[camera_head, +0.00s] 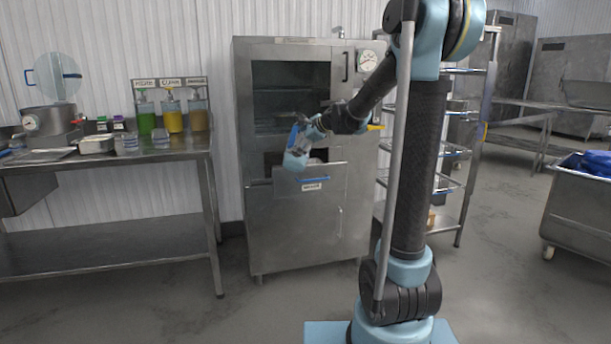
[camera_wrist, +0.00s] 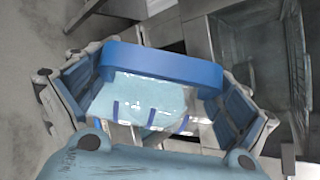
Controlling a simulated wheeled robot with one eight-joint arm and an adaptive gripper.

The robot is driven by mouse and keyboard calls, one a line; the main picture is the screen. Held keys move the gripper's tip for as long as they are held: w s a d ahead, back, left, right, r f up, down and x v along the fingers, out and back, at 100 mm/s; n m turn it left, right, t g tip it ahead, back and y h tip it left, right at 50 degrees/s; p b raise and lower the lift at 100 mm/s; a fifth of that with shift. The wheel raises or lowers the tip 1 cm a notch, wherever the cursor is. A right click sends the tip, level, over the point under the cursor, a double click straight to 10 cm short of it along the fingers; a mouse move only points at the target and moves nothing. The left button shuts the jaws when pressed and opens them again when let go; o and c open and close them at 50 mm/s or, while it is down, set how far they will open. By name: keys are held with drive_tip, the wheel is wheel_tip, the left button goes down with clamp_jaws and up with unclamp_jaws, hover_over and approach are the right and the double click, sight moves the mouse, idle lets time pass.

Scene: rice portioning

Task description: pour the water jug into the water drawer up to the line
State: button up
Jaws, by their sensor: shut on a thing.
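The cabinet (camera_head: 245,120) has a dark window and a dial at its upper right. A steel table (camera_head: 120,165) with bottles, tubs and a pot stands at the left. A wire rack (camera_head: 455,150) stands behind my arm. A cart (camera_head: 590,200) is at the right.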

sight(293, 145)
drive_tip(key=shift+w+f+g+p, duration=0.25)
drive_tip(key=shift+g+p, duration=0.15)
drive_tip(key=shift+p, duration=0.3)
idle(1.1)
drive_tip(key=shift+s+a+r+t, duration=0.1)
drive_tip(key=shift+s+r+t, duration=0.3)
drive_tip(key=shift+s+t, duration=0.15)
drive_tip(key=shift+s+a+f+n+t, duration=0.1)
drive_tip(key=shift+s+f+n+t, duration=0.4)
drive_tip(key=shift+n+t, duration=0.25)
drive_tip(key=shift+s+a+f+n+t+b, duration=0.2)
drive_tip(key=shift+s+n+t+b, duration=0.15)
drive_tip(key=shift+s, duration=0.25)
drive_tip(key=shift+s+a+r+n+t+y+b, duration=0.15)
drive_tip(key=shift+s+r+n+t+y+b, duration=0.2)
drive_tip(key=shift+s+n+t+b, duration=0.3)
drive_tip(key=shift+s+a+f+n+t+b, duration=0.1)
drive_tip(key=shift+s+f+n+t+b, duration=0.4)
drive_tip(key=shift+t+b, duration=0.2)
drive_tip(key=shift+s+a+f+n+t+y+b, duration=0.1)
drive_tip(key=shift+s+f+n+t+y+b, duration=0.15)
drive_tip(key=shift+f+n+t+y+b, duration=0.4)
drive_tip(key=shift+s+r+b, duration=0.1)
drive_tip(key=shift+b, duration=0.5)
